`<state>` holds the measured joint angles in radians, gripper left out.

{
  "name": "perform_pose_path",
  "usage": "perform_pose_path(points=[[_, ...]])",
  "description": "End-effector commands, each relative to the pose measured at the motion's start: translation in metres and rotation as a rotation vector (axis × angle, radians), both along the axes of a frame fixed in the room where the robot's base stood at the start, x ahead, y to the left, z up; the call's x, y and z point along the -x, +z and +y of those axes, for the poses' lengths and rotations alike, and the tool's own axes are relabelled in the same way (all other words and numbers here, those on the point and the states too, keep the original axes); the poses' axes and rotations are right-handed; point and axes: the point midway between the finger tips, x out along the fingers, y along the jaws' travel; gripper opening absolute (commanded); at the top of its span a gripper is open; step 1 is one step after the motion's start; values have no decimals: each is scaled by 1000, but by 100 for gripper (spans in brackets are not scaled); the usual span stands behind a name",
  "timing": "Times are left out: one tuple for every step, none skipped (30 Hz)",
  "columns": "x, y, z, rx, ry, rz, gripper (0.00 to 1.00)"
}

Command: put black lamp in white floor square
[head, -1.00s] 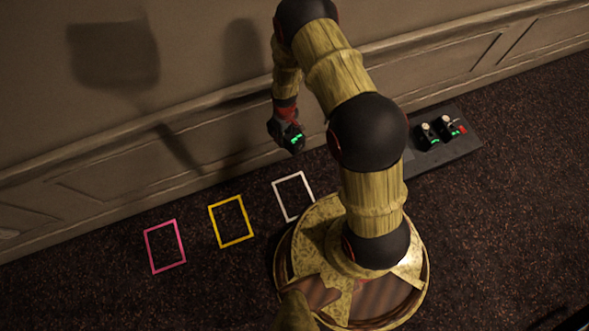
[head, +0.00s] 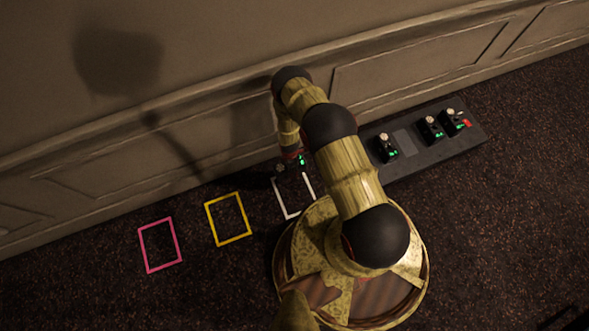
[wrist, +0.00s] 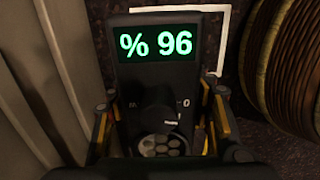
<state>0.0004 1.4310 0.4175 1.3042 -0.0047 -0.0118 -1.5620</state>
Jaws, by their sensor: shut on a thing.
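My gripper (wrist: 160,120) is shut on a black box-shaped device (wrist: 135,78) with a green "% 96" display, a round knob and a cluster of small discs. No lamp shape is clear on it. In the head view my gripper (head: 288,168) is at the far side of the white floor square (head: 284,208) and hides its upper edge. In the wrist view the white outline (wrist: 225,40) shows behind and right of the device's top. I cannot tell whether the device touches the floor.
A dark low slab (head: 418,165) right of my arm bears several black devices, such as one with green lights (head: 387,148). A yellow square (head: 246,222) and a pink square (head: 180,250) lie to the left on bare carpet. A panelled wall (head: 400,75) runs close behind.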

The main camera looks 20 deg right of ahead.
Motion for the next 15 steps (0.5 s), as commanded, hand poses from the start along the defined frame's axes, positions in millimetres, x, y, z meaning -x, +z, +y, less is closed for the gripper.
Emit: perform_pose_path(points=[[9,-22,0,0,49,4,0],[13,-32,0,0,82,4,0],[18,-45,0,0,126,3,0],[22,-54,0,0,156,2,0],[26,-62,0,0,185,3,0],[31,-73,0,0,222,2,0],[35,-80,0,0,247,1,0],[38,-86,0,0,270,0,0],[42,-94,0,-1,298,1,0],[45,-99,0,0,317,0,0],[47,-103,0,0,333,0,0],[49,-108,0,0,352,-1,0],[51,-111,0,0,364,-2,0],[52,-114,0,0,374,-2,0],[54,-116,0,0,384,-2,0]])
